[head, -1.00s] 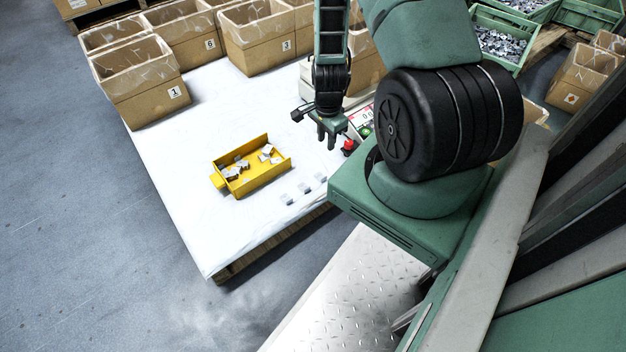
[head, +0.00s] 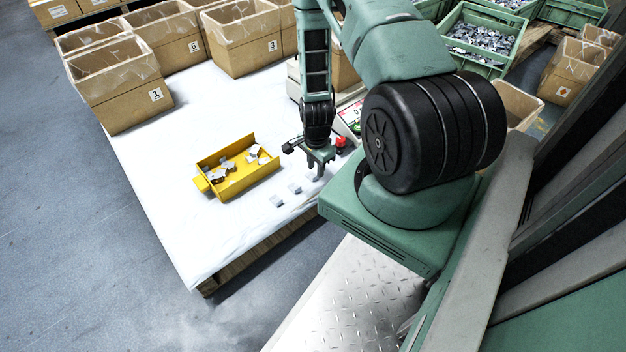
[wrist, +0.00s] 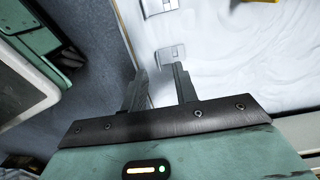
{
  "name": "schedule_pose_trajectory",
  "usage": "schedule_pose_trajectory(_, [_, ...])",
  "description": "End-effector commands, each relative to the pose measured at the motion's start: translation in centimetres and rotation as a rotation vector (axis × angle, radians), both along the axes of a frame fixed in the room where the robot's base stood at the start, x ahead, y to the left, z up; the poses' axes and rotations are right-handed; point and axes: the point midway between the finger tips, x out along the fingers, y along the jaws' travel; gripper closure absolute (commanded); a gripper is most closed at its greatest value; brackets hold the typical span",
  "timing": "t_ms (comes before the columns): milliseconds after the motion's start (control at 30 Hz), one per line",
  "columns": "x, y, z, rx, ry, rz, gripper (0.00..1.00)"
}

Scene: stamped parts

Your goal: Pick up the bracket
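Several small grey metal brackets lie in a row on the white table, to the right of the yellow tray. A near one (head: 276,201) and a middle one (head: 294,188) show clearly; the far one (head: 309,177) is close beside my gripper (head: 318,170). In the wrist view, one bracket (wrist: 170,53) lies just beyond the fingertips and another (wrist: 160,6) is at the top edge. My gripper is open, its two fingers apart, with no bracket seen between them. I cannot tell its exact height above the table.
The yellow tray (head: 213,187) holds several more brackets. Cardboard boxes (head: 120,100) line the table's far side. A red button (head: 341,141) and a small display unit (head: 352,116) stand just behind my gripper. The table's front edge is close to the brackets.

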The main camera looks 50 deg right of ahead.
Motion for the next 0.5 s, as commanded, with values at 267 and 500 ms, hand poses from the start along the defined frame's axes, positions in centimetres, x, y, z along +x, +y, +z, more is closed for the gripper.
schedule_pose_trajectory(267, [-0.1, 0.1, -3.6, 0.0, 0.001, 0.0, 0.71])
schedule_pose_trajectory(500, [-0.1, 0.1, -3.4, 0.0, 0.0, 0.0, 0.82])
